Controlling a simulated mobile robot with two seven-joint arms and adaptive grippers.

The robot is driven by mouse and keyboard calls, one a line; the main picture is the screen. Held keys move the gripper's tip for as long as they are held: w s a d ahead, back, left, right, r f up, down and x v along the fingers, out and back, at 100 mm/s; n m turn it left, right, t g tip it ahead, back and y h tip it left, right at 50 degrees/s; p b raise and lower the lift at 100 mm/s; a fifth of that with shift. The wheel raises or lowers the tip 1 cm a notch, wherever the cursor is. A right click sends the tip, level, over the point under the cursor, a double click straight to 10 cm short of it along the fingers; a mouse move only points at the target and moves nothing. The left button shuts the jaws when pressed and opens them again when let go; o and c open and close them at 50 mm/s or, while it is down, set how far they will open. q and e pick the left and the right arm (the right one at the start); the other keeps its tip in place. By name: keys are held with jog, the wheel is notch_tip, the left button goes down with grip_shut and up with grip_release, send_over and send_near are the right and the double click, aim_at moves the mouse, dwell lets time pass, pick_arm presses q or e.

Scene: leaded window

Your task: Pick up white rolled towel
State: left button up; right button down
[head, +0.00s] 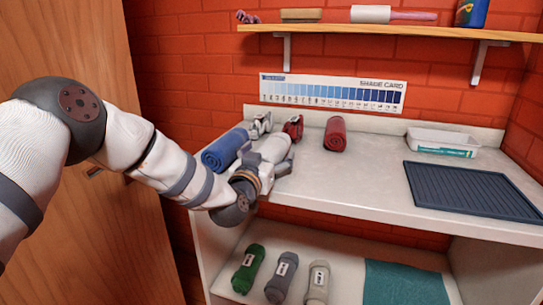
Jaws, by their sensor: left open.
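The white rolled towel (273,147) appears to lie on the white counter between a blue rolled towel (224,149) and a red rolled towel (335,134). My left gripper (278,126) is over it, with its fingers spread apart to either side. The gripper and wrist hide much of the white towel, and its outline is hard to separate from the pale gripper parts. I cannot tell whether the fingers touch it. My right gripper is not in view.
A dark ribbed mat (474,190) and a white tray (441,142) are on the right of the counter (360,180). Green (249,268), grey (281,277) and pale (317,283) labelled rolls and a teal cloth (405,284) are below. A wooden shelf (390,31) hangs above.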

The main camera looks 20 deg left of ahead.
pick_arm(q)
jog(key=shift+r, duration=0.1)
jog(key=c, duration=1.2)
jog(key=shift+r, duration=0.1)
